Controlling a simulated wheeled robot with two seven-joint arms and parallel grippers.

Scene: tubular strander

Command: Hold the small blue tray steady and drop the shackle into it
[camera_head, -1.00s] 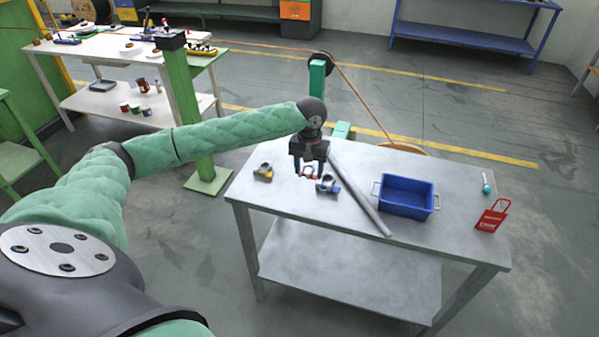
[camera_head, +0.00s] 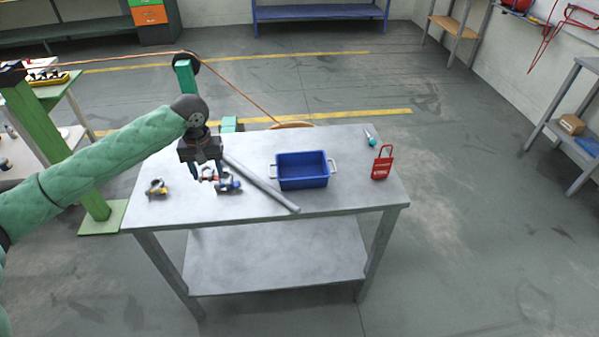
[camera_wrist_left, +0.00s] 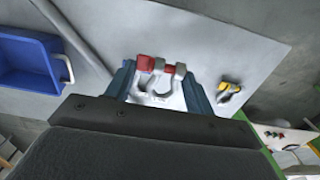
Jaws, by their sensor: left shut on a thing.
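The small blue tray (camera_head: 316,183) sits on the grey table, with a pale handle at each end. Part of it shows at the left in the left wrist view (camera_wrist_left: 30,65). My left gripper (camera_head: 208,175) is to the left of the tray, low over the table. It is shut on a metal shackle with a red pin (camera_wrist_left: 146,63), which spans between the fingers in the left wrist view. I cannot tell whether the shackle touches the table. No gripper touches the tray. My right gripper is out of view.
A blue-marked shackle (camera_head: 229,187) lies beside my left gripper, and a yellow-marked one (camera_head: 157,188) lies to its left. A grey bar (camera_head: 262,184) lies between gripper and tray. A red tag (camera_head: 382,163) and a small teal-tipped item (camera_head: 371,140) are right of the tray.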

